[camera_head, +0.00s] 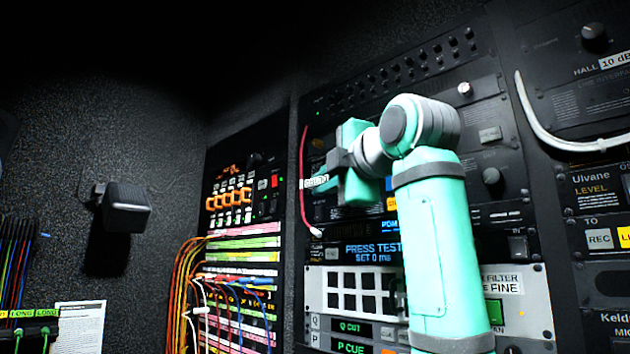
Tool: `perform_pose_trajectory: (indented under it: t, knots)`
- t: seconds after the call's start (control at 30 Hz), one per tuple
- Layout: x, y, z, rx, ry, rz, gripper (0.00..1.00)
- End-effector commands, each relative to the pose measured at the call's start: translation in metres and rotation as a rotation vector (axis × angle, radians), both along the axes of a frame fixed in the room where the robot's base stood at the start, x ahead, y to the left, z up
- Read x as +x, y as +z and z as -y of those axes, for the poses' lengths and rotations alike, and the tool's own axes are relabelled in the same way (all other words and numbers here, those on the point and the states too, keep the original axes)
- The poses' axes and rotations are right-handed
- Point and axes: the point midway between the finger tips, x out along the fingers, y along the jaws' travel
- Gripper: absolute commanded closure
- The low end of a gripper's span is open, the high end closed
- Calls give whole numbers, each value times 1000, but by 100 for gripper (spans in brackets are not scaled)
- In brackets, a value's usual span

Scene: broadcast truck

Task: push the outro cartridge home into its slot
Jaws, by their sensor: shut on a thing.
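My gripper (330,176) is at the upper middle of the picture, at the end of my mint-green arm, in front of the dark equipment rack. It is shut on a small cartridge. The cartridge (315,183) shows as a short piece with a white printed label, sticking out to the left of the fingers. The label is too small to read with certainty. My gripper hides most of the cartridge's body. I cannot make out its slot, and I cannot tell whether the cartridge touches the rack.
A red cable (303,185) hangs just left of the gripper. Orange patch cables (180,275) droop from a patch panel further left. A white cable (540,125) loops at right. A lit display (374,251) reads "PRESS TEST". A black box (127,206) juts from the left wall.

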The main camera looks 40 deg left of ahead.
Motion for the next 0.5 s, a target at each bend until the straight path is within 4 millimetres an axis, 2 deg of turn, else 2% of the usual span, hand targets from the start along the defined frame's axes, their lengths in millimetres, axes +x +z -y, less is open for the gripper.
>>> perform_pose_trajectory:
  t: [0.2,0.5]
  knots:
    - [12,0,2,0,-1,0,100]
    - [16,0,2,1,-1,0,100]
